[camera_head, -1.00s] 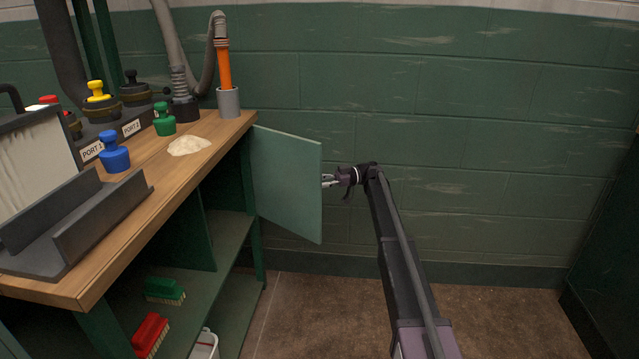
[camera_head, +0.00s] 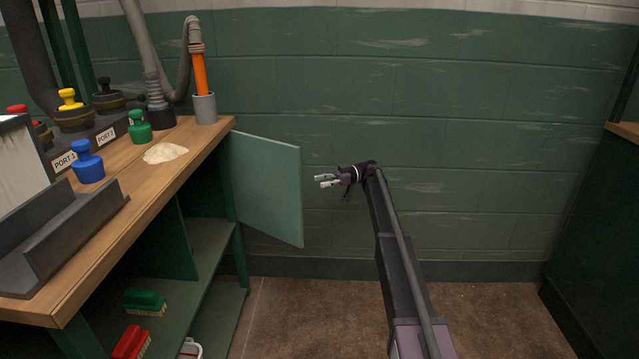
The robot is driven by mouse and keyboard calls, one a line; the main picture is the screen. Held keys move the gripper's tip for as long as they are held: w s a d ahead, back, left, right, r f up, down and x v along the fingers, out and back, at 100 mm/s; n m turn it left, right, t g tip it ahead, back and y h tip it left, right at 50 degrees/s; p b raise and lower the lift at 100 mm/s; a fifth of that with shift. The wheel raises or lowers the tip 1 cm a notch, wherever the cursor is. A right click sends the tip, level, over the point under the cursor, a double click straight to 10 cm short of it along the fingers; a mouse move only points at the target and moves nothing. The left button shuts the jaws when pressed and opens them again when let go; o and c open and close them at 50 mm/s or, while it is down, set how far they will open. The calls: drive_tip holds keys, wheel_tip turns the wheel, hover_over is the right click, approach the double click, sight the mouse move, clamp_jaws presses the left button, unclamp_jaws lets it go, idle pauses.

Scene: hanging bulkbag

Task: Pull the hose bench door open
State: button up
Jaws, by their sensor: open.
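The hose bench (camera_head: 110,222) stands on the left, with a wooden top and green shelves below. Its light green door (camera_head: 266,190) stands swung out at the bench's far end, and part of the compartment behind it is hidden. My gripper (camera_head: 319,181) is open and empty to the right of the door's free edge, with a small gap between them. Its fingers point left toward the door and do not touch it.
Blue (camera_head: 87,162) and green (camera_head: 139,127) plugs and a pale powder patch (camera_head: 165,153) are on the bench top. Green (camera_head: 145,302) and red (camera_head: 131,342) brushes sit on the lower shelf. A block wall (camera_head: 450,140) stands behind; the floor (camera_head: 480,315) right of the bench is clear.

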drive_tip(key=shift+s, duration=0.1)
drive_tip(key=c, duration=0.5)
drive_tip(key=shift+s+a+f, duration=0.1)
drive_tip(key=shift+s, duration=0.15)
clamp_jaws()
drive_tip(key=s+a+f+m+t+h+p, duration=0.2)
drive_tip(key=s+a+f+t+h, duration=0.1)
drive_tip(key=s+f+h, duration=0.45)
drive_tip(key=s+a+f+m+t+h+p, duration=0.2)
drive_tip(key=s+a+f+t+h, duration=0.15)
drive_tip(key=s+f+h, duration=0.45)
drive_tip(key=s+a+r+n+t+h, duration=0.2)
drive_tip(key=a+r+n+t+h, duration=0.1)
drive_tip(key=r+t, duration=0.2)
drive_tip(key=s+a+r+n+t+h, duration=0.3)
drive_tip(key=r+n+t+h, duration=0.1)
drive_tip(key=r, duration=0.5)
drive_tip(key=s+a+r+n+t+h+p, duration=0.1)
drive_tip(key=s+a+r+n+t+h, duration=0.1)
drive_tip(key=a+r+n+t+h, duration=0.2)
wheel_tip(320, 180, up, 3)
drive_tip(key=shift+s+f+t, duration=0.1)
drive_tip(key=shift+s+t, duration=0.1)
drive_tip(key=shift+t, duration=1.05)
